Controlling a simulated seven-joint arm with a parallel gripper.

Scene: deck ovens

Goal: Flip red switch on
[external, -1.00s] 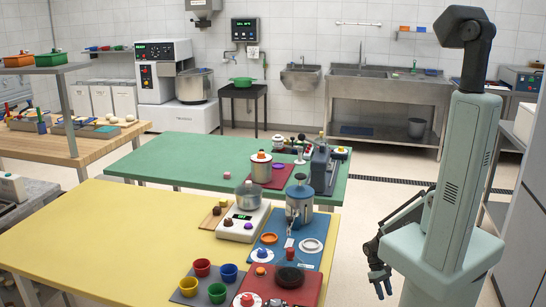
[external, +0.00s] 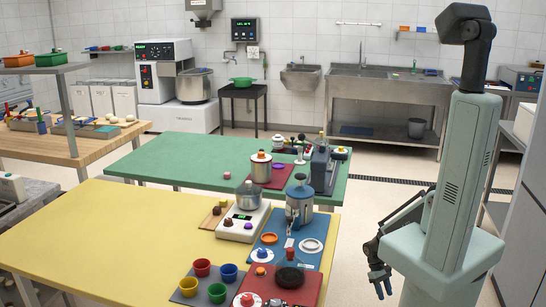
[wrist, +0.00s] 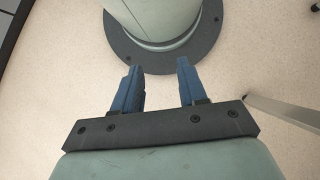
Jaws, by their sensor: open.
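My gripper (external: 380,284) hangs low beside my base, to the right of the yellow table (external: 110,235) and apart from it. In the wrist view my gripper (wrist: 158,72) has its two blue fingers apart, with nothing between them but floor and my own round base behind. I cannot pick out a red switch for certain. A red board (external: 318,292) at the table's front right carries a small red-and-white knob (external: 247,299) and a dark round piece (external: 289,276). These parts are too small to tell whether any is a switch or how it is set.
A blue board with a metal pot (external: 299,203), a white scale (external: 230,222) and several coloured cups crowd the yellow table's right side. The green table (external: 190,150) stands behind. The floor between my gripper and the yellow table is clear.

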